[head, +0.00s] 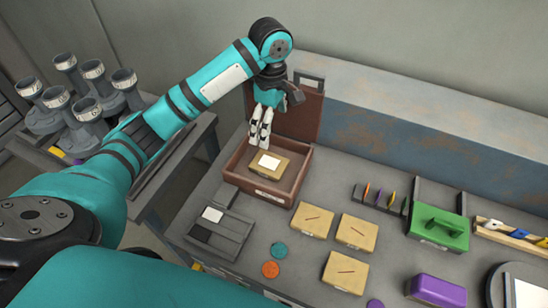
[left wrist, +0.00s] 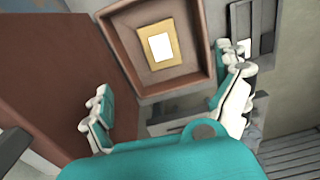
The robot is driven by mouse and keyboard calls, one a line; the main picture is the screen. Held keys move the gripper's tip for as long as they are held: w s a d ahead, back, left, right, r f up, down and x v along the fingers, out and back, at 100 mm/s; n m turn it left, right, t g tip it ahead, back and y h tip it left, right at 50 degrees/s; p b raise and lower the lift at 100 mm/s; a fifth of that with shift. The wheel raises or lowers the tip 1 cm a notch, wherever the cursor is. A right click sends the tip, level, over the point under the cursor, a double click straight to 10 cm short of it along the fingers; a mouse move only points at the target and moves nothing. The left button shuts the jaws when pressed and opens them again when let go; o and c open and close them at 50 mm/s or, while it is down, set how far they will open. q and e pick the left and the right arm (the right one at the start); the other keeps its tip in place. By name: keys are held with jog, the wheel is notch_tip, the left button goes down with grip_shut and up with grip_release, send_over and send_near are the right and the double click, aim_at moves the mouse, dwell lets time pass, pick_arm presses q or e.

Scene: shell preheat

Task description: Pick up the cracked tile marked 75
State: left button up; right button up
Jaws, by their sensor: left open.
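Three tan tiles, each with a dark crack line, lie flat on the grey bench: one at the left (head: 312,219), one at the right (head: 356,232), one nearer the front (head: 345,272). I can read no number on them. Another tan tile (head: 254,165) with a white patch lies inside the brown open box (head: 236,180); it also shows in the left wrist view (left wrist: 142,33). My left gripper (head: 261,132) is open and empty above the back left part of the box, apart from the tile. My right gripper is not in view.
The box's raised lid (head: 303,110) stands behind it. A grey tray (head: 232,230) and teal (head: 279,250) and orange (head: 270,269) discs lie in front. A green case (head: 440,227), a small rack (head: 380,197) and a purple block (head: 437,290) stand right. Several grey funnels (head: 88,108) stand left.

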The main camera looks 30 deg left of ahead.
pick_arm(q)
send_near(271, 163)
jog(key=shift+s+d+f+p, duration=0.15)
jog(key=shift+s+f+p, duration=0.15)
jog(key=shift+s+p, duration=0.15)
notch_tip(271, 163, down, 4)
jog(key=shift+w+r, duration=0.15)
jog(key=shift+r, duration=0.05)
jog(key=shift+f, duration=0.4)
jog(key=f, duration=0.1)
jog(key=f+p, duration=0.1)
jog(key=f, duration=0.1)
jog(key=shift+w+f, duration=0.2)
jog(key=shift+f, duration=0.45)
jog(key=shift+r, duration=0.1)
jog(key=c, duration=1.5)
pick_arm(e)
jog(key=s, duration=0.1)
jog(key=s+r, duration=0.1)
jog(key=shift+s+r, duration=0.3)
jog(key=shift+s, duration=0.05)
